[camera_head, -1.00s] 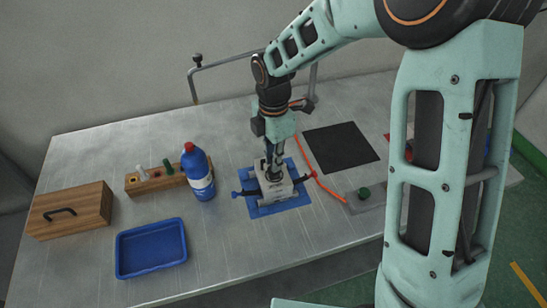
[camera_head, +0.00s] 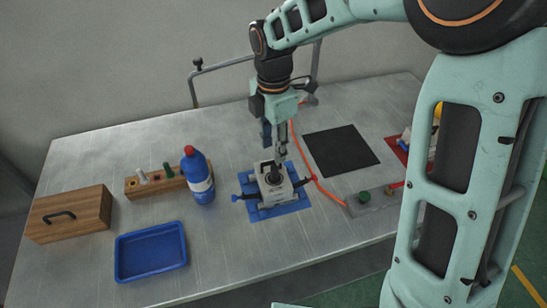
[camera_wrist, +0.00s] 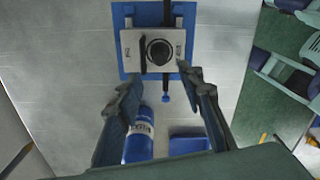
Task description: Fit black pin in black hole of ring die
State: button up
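The ring die (camera_head: 275,190) is a light grey metal block on a blue base plate (camera_head: 262,214), with blue side handles. It also shows at the top of the wrist view (camera_wrist: 130,64). A black round piece, seemingly the black pin (camera_head: 272,173), stands in the middle of the die's top; in the wrist view its dark round top (camera_wrist: 159,51) fills the centre. How deep it sits cannot be told, and the hole is hidden beneath it. My gripper (camera_head: 275,151) is above the die, fingers apart and empty; the wrist view (camera_wrist: 160,84) shows the same.
A wooden rack (camera_head: 156,184) holds a white and a green pin. A blue bottle (camera_head: 199,178) stands beside it, left of the die. A blue tray (camera_head: 151,251) and wooden box (camera_head: 70,212) are farther left. A black mat (camera_head: 341,149) and orange cable (camera_head: 304,160) lie right.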

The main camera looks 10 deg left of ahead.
notch_tip(320, 180, up, 5)
jog(key=shift+r, duration=0.15)
dwell(0.5)
